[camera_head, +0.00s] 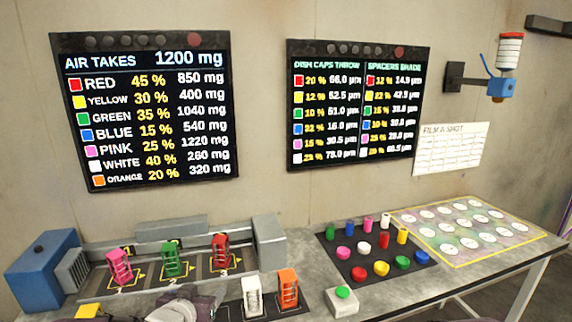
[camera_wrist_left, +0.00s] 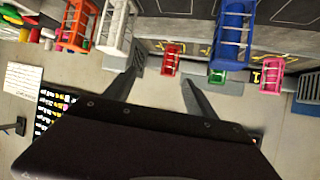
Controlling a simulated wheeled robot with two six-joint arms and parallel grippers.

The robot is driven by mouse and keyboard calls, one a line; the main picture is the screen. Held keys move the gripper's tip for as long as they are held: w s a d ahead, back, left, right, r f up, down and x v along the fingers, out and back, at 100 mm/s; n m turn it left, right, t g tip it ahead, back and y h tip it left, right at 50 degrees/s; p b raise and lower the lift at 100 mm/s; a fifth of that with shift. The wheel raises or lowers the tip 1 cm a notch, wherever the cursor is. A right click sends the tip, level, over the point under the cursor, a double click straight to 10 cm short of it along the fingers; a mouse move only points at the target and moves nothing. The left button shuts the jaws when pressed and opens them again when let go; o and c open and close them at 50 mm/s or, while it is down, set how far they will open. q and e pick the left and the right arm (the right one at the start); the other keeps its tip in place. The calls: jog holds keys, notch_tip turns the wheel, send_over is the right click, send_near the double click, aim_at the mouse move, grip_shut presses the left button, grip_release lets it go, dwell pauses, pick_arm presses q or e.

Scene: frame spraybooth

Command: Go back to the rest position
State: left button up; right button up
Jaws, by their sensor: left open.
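My left gripper (camera_head: 185,308) is at the bottom edge of the head view, in front of the bench. Its two fingers stand apart and empty in the left wrist view (camera_wrist_left: 160,78). A pink frame (camera_head: 119,267), a green frame (camera_head: 171,259) and a red frame (camera_head: 221,251) stand in the marked bays behind it. A white frame (camera_head: 252,297) and an orange frame (camera_head: 288,288) stand to its right. A blue frame (camera_wrist_left: 234,38) shows in the left wrist view, apart from the fingers; I cannot make it out in the head view. My right gripper is out of view.
A dark mat (camera_head: 336,263) holds several coloured caps and spacers. A yellow-edged board (camera_head: 448,259) with round spots lies farther right. A green button box (camera_head: 342,301) sits at the front edge. A blue machine (camera_head: 42,271) stands left. Two screens (camera_head: 145,110) (camera_head: 356,105) hang on the wall.

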pick_arm(q)
jog(key=s+d+f+n+g+b, duration=0.1)
jog(key=s+f+g+b, duration=0.45)
jog(key=s+f, duration=0.5)
jog(key=s+d+f+g+b, duration=0.1)
jog(key=s+f+g+b, duration=0.6)
jog(key=f, duration=0.7)
pick_arm(e)
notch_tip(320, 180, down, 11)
jog(key=p, duration=0.2)
pick_arm(q)
notch_tip(320, 180, up, 15)
jog(key=s+t+p, duration=0.1)
jog(key=p, duration=1.4)
jog(key=shift+s, duration=0.25)
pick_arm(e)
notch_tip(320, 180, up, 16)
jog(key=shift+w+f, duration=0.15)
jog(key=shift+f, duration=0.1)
pick_arm(q)
jog(key=shift+a, duration=0.1)
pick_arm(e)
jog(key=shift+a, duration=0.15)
